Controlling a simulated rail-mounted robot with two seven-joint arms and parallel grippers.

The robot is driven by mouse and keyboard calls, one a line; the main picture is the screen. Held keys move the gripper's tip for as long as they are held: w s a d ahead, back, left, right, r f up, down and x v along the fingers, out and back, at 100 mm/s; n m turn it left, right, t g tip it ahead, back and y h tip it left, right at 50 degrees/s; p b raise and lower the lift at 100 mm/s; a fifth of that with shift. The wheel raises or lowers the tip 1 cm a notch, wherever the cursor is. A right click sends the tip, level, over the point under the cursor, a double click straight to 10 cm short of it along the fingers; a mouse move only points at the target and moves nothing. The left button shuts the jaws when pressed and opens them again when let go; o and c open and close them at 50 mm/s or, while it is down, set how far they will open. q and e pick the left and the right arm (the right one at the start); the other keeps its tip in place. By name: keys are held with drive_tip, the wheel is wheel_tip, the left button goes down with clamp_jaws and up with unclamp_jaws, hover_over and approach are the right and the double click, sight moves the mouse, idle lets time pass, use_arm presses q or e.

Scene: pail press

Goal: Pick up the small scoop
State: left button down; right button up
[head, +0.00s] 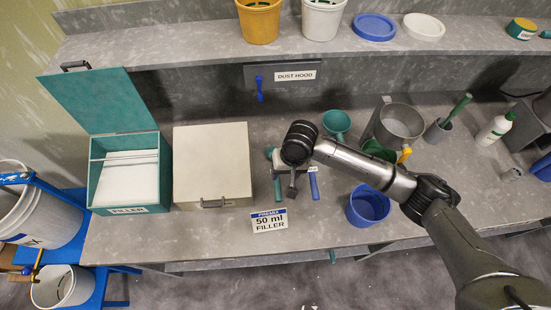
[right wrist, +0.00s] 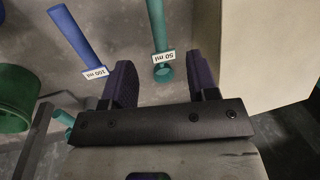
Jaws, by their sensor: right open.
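The small scoop has a teal handle (right wrist: 157,28) with a white "50 ml" tag (right wrist: 164,57). In the head view its teal handle (head: 277,187) lies on the counter just left of my right gripper (head: 292,188). My right gripper is open; in the right wrist view its two dark fingers (right wrist: 162,82) stand apart, with the teal handle's tagged end between and ahead of them. I cannot tell the height gap. A blue-handled scoop (right wrist: 78,38) tagged "100 ml" lies beside it, left of the fingers. My left gripper is not in view.
A cream box (head: 212,165) and an open teal filler bin (head: 124,180) stand to the left. A "50 ml filler" sign (head: 269,221) stands at the front edge. A blue pail (head: 368,205), teal cup (head: 337,121) and grey pot (head: 400,122) are to the right.

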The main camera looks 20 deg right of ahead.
sight(279, 190)
drive_tip(key=shift+m, duration=0.3)
drive_tip(key=f, duration=0.2)
drive_tip(key=a+f, duration=0.1)
drive_tip(key=f, duration=0.5)
drive_tip(key=shift+w+a+b, duration=0.15)
drive_tip(key=shift+b, duration=0.25)
drive_tip(key=shift+a+f, duration=0.2)
drive_tip(key=shift+f, duration=0.75)
drive_tip(key=shift+a+f, duration=0.15)
drive_tip(key=shift+f, duration=0.75)
drive_tip(key=shift+a+f, duration=0.2)
drive_tip(key=shift+f, duration=0.75)
drive_tip(key=shift+c, duration=0.2)
drive_tip(key=c, duration=0.9)
